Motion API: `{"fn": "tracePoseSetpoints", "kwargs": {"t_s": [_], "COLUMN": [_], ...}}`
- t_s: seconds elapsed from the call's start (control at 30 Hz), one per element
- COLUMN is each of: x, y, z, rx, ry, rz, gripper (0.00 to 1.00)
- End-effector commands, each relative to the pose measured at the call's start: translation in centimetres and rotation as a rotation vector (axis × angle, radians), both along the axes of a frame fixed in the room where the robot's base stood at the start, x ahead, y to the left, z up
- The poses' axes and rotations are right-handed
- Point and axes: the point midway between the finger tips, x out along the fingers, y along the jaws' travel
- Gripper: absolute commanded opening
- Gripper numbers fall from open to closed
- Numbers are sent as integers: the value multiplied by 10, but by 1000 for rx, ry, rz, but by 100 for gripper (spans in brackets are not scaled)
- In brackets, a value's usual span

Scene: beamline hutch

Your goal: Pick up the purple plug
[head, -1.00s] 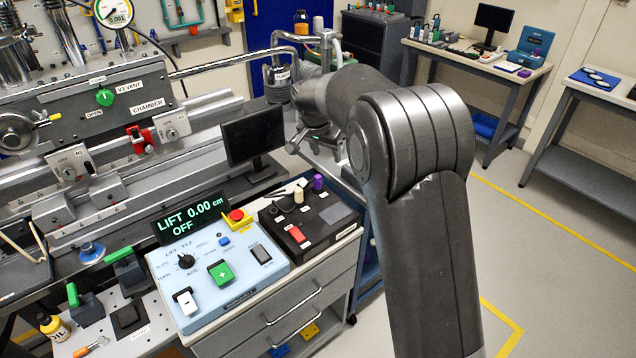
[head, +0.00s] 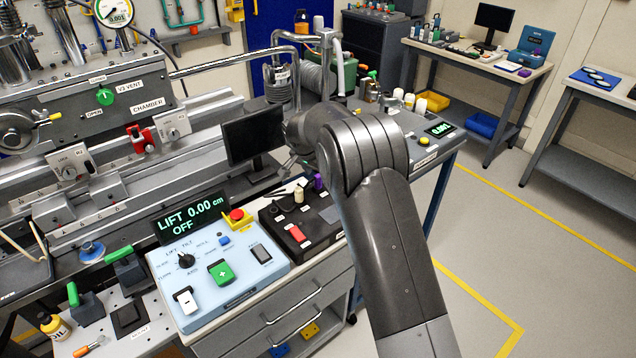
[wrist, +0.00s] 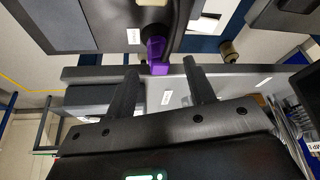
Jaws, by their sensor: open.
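The purple plug (head: 318,182) stands at the back of a black control box (head: 325,203) in the head view, close to my arm. In the wrist view the purple plug (wrist: 157,52) lies between the lines of my two fingers, around the level of their tips. My gripper (wrist: 161,66) is open, with one finger on each side of the plug and visible gaps between. I cannot tell from these views how far the fingertips are from it in depth. In the head view the fingers are mostly hidden by my arm.
A pale peg (head: 298,195) stands left of the plug on the same box. A monitor (head: 252,137) is behind, and a blue lift panel (head: 215,268) with a red emergency button (head: 237,215) is to the left. Open floor lies at the right.

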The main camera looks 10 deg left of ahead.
Motion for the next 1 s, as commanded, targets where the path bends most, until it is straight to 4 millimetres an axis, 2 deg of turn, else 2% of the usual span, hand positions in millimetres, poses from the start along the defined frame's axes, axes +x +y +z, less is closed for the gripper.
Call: {"fn": "tracePoseSetpoints", "kwargs": {"t_s": [0.1, 0.2, 0.43, 1.0], "x": [6, 10, 11, 11], "y": [-3, -5, -5, -5], "z": [-19, -30, -31, -31], "rx": [-1, 0, 0, 0], "ry": [3, 1, 0, 0], "rz": [-2, -1, -1, -1], "gripper": [49, 49, 49, 3]}}
